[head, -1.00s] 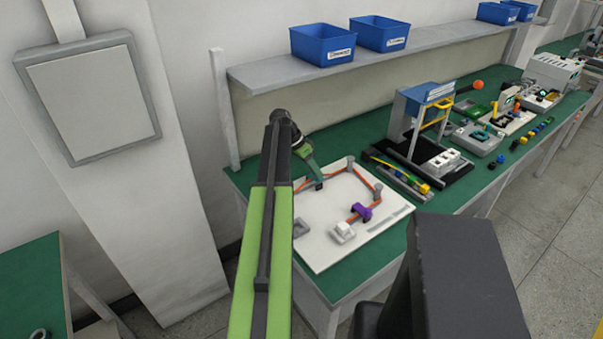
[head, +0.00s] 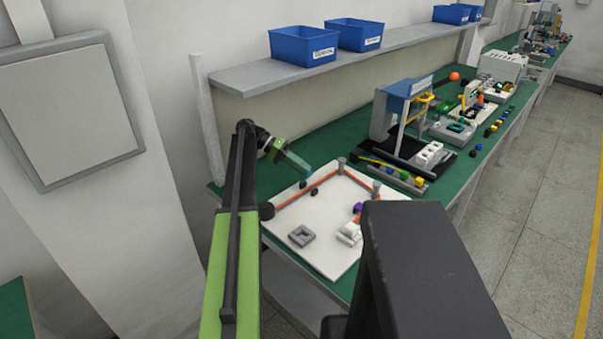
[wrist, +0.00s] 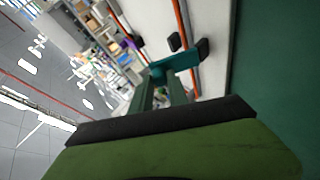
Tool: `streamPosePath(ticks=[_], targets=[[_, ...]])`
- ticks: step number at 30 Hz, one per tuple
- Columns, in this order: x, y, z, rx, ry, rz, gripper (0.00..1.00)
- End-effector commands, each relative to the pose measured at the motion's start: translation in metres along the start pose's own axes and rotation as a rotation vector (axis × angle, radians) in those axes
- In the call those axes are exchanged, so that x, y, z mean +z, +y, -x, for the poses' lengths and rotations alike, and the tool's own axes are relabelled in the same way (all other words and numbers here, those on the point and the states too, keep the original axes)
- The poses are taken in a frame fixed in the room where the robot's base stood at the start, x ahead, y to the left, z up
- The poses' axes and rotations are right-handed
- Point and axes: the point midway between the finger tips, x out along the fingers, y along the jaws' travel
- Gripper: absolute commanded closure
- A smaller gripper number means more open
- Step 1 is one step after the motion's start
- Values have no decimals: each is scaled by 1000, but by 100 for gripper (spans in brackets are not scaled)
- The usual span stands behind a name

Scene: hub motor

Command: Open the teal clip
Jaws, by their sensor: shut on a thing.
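The teal clip (wrist: 178,62) shows in the wrist view at the far end of my gripper (wrist: 160,80), lying across the fingertips. My gripper is shut on it. In the head view my gripper (head: 293,163) reaches over the far left corner of the white board (head: 322,218), and the clip's teal body (head: 300,166) shows at its tip. An orange cable (head: 292,197) runs along the board beneath it; it also shows in the wrist view (wrist: 184,30). Small black pieces (wrist: 203,48) sit by the cable near the clip. Whether the clip still touches the cable is unclear.
A purple clip (head: 358,208) is partly hidden by my dark body part. A grey square frame (head: 301,236) and a white block (head: 349,233) are on the board. Blue bins (head: 303,46) stand on the shelf.

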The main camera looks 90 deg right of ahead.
Motion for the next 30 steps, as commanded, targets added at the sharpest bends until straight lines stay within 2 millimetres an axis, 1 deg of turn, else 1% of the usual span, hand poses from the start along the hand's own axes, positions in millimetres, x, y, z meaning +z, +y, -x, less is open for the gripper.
streamPosePath(ticks=[1, 17, 18, 22, 30], targets=[[2, -3, 0, 5, -4, 6, 100], [0, -1, 0, 22, -5, 12, 100], [0, -1, 0, 22, -5, 12, 75], [0, 0, -1, 23, -4, 11, 58], [-1, 0, -1, 23, -3, 10, 58]])
